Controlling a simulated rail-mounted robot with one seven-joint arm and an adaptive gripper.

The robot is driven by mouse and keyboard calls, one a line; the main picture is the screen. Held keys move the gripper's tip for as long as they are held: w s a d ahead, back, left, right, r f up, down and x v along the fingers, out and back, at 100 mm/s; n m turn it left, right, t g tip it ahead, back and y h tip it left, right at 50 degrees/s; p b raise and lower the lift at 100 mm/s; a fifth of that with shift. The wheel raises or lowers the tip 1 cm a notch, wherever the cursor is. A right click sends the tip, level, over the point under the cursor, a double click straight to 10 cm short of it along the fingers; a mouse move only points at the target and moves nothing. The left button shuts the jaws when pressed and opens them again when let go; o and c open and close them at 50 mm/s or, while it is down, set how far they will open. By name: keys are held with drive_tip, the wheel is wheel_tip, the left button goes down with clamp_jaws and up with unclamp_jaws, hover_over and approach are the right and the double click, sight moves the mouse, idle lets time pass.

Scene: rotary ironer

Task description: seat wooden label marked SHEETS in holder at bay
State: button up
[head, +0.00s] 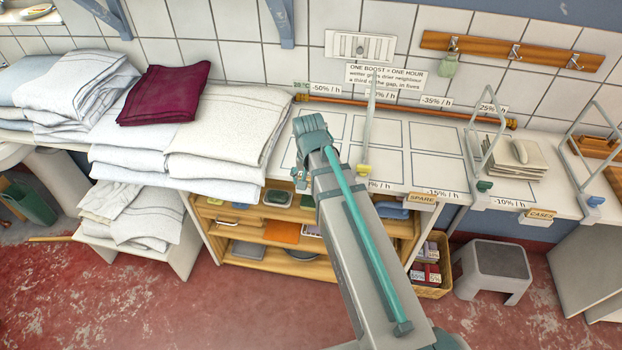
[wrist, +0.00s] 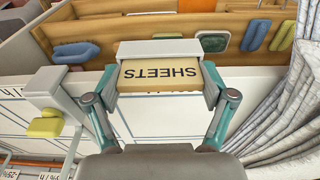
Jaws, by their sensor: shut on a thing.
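In the wrist view, my gripper (wrist: 161,82) is shut on the wooden label (wrist: 160,75), holding it by its two ends. The label is pale yellow, and its dark word SHEETS reads upside down in the picture. A pale grey bracket (wrist: 172,48), apparently the holder, lies right against the label's far side at the counter's edge. I cannot tell whether the label is inside it or only in front of it.
Labels SPARE (head: 422,198) and CASES (head: 537,218) sit along the counter's front edge to the right. A divider with a yellow knob (wrist: 45,123) stands left of my gripper. Folded white linen (head: 228,130) is piled to the left. Wooden shelves (head: 265,258) lie below.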

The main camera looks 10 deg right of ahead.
drive_tip(key=shift+f, duration=0.1)
drive_tip(key=o, duration=0.8)
drive_tip(key=shift+c, duration=0.2)
wheel_tip(320, 180, up, 12)
drive_tip(key=s+b, duration=0.1)
drive_tip(key=b, duration=0.1)
drive_tip(key=shift+s+a, duration=0.15)
drive_tip(key=shift+a, duration=0.15)
idle(0.4)
